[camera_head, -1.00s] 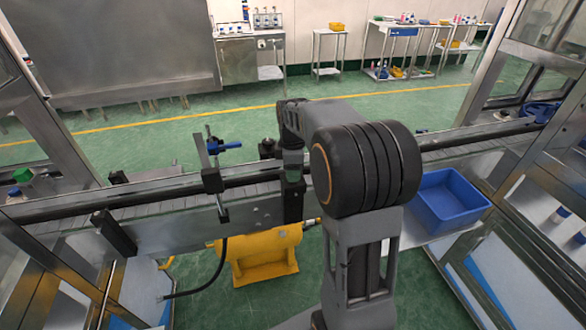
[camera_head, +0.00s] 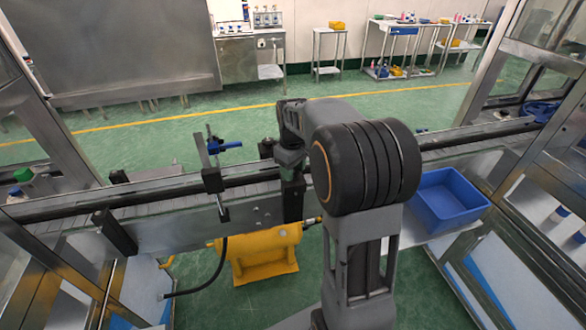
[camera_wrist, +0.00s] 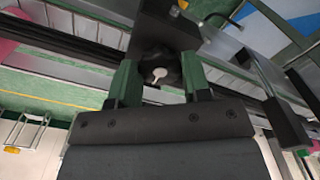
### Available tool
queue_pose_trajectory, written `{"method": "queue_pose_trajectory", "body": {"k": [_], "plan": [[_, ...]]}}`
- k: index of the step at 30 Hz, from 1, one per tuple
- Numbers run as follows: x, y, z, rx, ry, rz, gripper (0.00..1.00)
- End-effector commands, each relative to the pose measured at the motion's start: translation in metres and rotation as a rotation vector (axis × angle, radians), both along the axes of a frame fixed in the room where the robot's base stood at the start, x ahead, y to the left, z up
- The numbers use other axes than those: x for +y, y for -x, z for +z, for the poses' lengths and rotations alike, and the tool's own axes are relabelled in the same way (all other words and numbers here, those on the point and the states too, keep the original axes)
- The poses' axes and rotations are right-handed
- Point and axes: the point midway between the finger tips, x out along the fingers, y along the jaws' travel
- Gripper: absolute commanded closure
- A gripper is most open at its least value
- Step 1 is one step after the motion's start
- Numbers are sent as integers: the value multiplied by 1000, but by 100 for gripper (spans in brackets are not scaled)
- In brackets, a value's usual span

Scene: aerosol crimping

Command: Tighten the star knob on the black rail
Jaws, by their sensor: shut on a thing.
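The star knob (camera_wrist: 174,66) is a dark, lobed piece with a pale centre mark, seen in the wrist view under a black bracket (camera_wrist: 165,28). My gripper (camera_wrist: 158,80) has green fingers, one on each side of the knob, and is shut on it. The black rail (camera_head: 245,180) runs across the head view along the conveyor. It also shows in the wrist view (camera_wrist: 65,42). In the head view my arm hides the knob, and my wrist (camera_head: 290,158) is down at the rail.
A blue bin (camera_head: 447,199) is at the right. A yellow machine part (camera_head: 262,252) sits under the conveyor. Metal frames close both sides.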

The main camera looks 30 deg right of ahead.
Motion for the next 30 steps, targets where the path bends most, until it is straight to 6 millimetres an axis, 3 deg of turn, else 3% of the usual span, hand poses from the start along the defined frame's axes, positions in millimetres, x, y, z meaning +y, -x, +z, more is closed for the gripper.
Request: {"method": "queue_pose_trajectory", "body": {"k": [19, 20, 27, 30], "plan": [[0, 0, 0, -1, 1, -46, 80], [0, 0, 0, -1, 1, -46, 55], [0, 0, 0, -1, 1, -44, 32], [0, 0, 0, -1, 0, -44, 30]]}}
